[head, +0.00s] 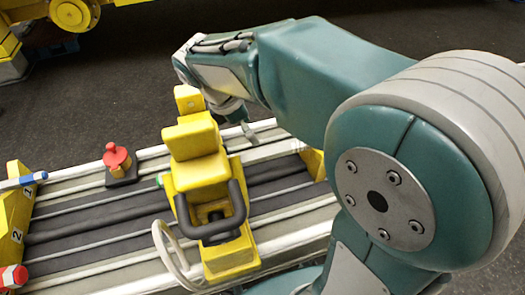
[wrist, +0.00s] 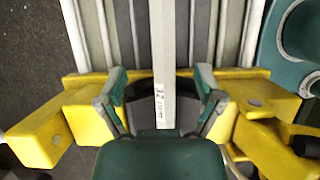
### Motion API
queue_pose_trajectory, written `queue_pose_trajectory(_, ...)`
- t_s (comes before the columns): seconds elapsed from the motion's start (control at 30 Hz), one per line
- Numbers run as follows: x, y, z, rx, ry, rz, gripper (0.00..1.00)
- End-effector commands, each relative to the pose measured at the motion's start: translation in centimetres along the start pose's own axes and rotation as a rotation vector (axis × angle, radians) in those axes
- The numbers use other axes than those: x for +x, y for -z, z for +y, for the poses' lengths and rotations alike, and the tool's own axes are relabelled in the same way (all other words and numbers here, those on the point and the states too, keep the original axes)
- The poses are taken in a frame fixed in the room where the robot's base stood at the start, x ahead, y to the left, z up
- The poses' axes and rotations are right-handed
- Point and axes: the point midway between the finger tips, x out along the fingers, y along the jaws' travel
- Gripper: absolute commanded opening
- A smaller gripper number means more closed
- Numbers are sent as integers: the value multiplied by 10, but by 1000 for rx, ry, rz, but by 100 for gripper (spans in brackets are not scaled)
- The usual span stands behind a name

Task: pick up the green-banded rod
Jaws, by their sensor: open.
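A small green tip (head: 160,181) shows at the left edge of the yellow seat-shaped part in the head view. It may belong to the green-banded rod, but the rest is hidden. My gripper (head: 247,130) is over the far side of the striped bed, partly hidden behind the yellow part and my arm. In the wrist view my gripper (wrist: 161,85) is open, with its fingers spread wide. A pale grey bar (wrist: 162,45) with small dark markings runs lengthwise between the fingers; I see no green band on it. Neither finger visibly grips it.
The yellow seat-shaped part (head: 195,145) with a black handle stands mid-bed. A red knobbed piece (head: 118,160) sits left of it. Blue-tipped (head: 22,182) and red-tipped (head: 12,277) rods lie at the left yellow bracket. A yellow bracket (wrist: 85,110) crosses beneath my gripper. Dark floor lies beyond.

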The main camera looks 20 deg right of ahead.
Motion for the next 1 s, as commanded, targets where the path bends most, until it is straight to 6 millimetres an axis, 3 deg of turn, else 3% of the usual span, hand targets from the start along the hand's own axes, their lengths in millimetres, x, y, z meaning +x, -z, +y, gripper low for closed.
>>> queue_pose_trajectory(0.13, 27, 0, -1, 1, 5, -1, 86)
queue_pose_trajectory(0.37, 48, 1, -1, 3, 2, 1, 86)
queue_pose_trajectory(0.63, 87, 4, -2, 4, 4, 1, 86)
queue_pose_trajectory(0.97, 96, 4, -1, 5, 0, 2, 86)
queue_pose_trajectory(1.0, 96, 4, -1, 5, 0, 2, 72)
